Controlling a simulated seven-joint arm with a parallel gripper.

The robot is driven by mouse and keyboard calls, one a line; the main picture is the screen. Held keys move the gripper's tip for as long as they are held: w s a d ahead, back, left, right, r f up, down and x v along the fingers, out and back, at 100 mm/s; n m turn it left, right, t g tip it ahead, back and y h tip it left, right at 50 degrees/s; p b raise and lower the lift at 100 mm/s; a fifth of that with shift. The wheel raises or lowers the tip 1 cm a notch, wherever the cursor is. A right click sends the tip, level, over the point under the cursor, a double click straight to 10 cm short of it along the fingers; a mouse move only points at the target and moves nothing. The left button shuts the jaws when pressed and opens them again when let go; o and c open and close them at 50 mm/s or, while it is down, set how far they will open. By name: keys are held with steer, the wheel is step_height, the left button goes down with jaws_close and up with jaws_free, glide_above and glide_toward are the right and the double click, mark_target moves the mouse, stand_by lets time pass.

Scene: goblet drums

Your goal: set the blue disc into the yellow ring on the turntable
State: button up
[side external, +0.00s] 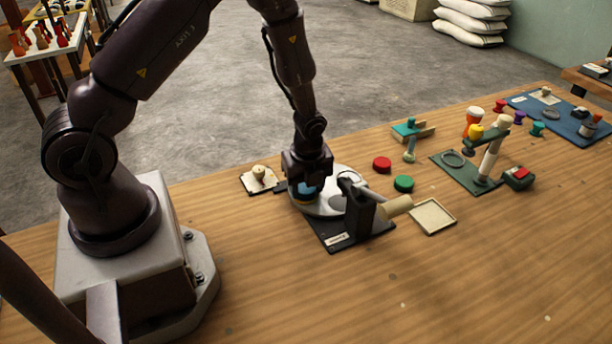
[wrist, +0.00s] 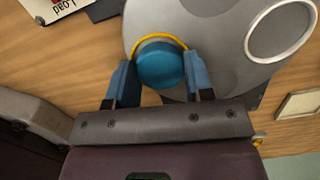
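The blue disc (wrist: 161,65) sits between the two fingertips of my gripper (wrist: 160,72) in the wrist view, with a finger against each side. My gripper (side external: 306,180) points down over the left part of the turntable in the side view, where the blue disc (side external: 307,191) shows under it. The yellow ring (wrist: 166,37) on the grey turntable (wrist: 214,35) shows as an arc along the disc's upper edge; the disc hides the rest. I cannot tell whether the disc is inside the ring or just above it. The turntable (side external: 326,207) also shows in the side view.
A white ring (wrist: 281,31) marks another place on the turntable. A dark post with a tan cylinder (side external: 397,206) stands at its front right. Red (side external: 382,164) and green (side external: 403,183) discs and a shallow tray (side external: 433,217) lie to the right. The front table is clear.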

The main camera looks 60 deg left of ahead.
steer(key=shift+o, duration=0.6)
steer(key=shift+w, duration=0.1)
step_height(320, 180, up, 12)
steer(key=d, duration=0.1)
step_height(320, 180, up, 12)
steer(key=n+t, duration=0.2)
steer(key=n, duration=0.5)
glide_above(308, 192)
steer(key=s+d, duration=0.3)
steer(key=s, duration=0.1)
steer(key=s+d+r+n+t+h, duration=0.1)
steer(key=s+d+r+n+t, duration=0.2)
steer(key=s+r+n, duration=0.5)
steer(key=s+n, duration=0.2)
steer(key=n, duration=0.2)
steer(key=shift+s+d+r, duration=0.2)
steer(key=shift+s, duration=0.15)
steer(key=shift+c, duration=0.2)
